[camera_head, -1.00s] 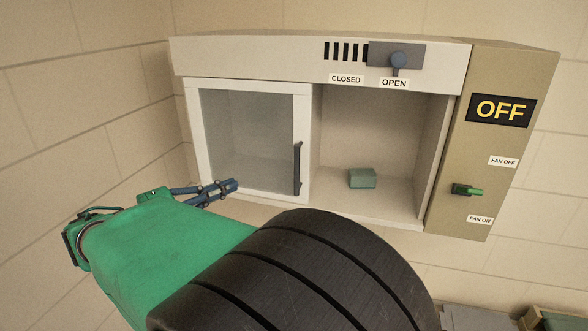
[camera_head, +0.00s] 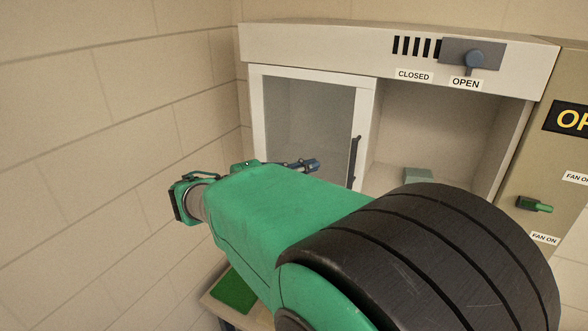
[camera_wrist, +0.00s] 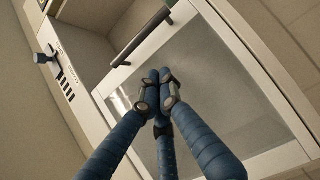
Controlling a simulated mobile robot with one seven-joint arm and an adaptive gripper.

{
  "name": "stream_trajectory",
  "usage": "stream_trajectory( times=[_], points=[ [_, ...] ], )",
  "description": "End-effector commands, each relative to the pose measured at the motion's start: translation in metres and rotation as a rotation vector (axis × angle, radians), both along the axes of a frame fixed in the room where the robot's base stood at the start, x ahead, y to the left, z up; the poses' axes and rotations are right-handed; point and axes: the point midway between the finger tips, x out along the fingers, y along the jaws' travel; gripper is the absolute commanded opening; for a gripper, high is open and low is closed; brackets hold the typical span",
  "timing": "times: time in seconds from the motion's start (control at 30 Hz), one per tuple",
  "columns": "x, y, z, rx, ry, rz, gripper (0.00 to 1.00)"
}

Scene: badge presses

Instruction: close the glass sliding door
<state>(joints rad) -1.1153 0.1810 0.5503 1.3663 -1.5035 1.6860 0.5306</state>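The glass sliding door (camera_head: 307,120) has a white frame and stands at the left half of the cabinet, leaving the right half open. Its dark upright handle (camera_head: 355,160) is on the door's right frame; it also shows in the wrist view (camera_wrist: 141,36). My gripper (camera_head: 313,166) has blue fingers and is left of the handle, in front of the glass. In the wrist view my gripper (camera_wrist: 160,78) has its fingertips together with nothing between them, apart from the handle. My green and black arm hides the lower part of the cabinet.
A green block (camera_head: 418,175) lies in the open right half, partly hidden by my arm. A side panel (camera_head: 540,150) carries a green fan switch (camera_head: 534,205). A brick wall (camera_head: 110,130) is at the left.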

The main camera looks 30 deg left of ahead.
Motion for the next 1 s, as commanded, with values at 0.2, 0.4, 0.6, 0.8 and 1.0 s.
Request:
stream_trajectory(
  times=[0.2,0.4,0.6,0.8,1.0],
  points=[
    [0.026,-0.023,0.002,0.000,0.000,-0.002,0.00],
    [0.029,-0.044,0.002,0.001,-0.001,0.000,0.00],
    [0.031,-0.054,0.000,0.000,0.000,0.000,0.00],
    [0.031,-0.055,0.000,0.000,0.000,0.000,0.00],
    [0.031,-0.055,0.000,0.000,0.000,0.000,0.00]
  ],
)
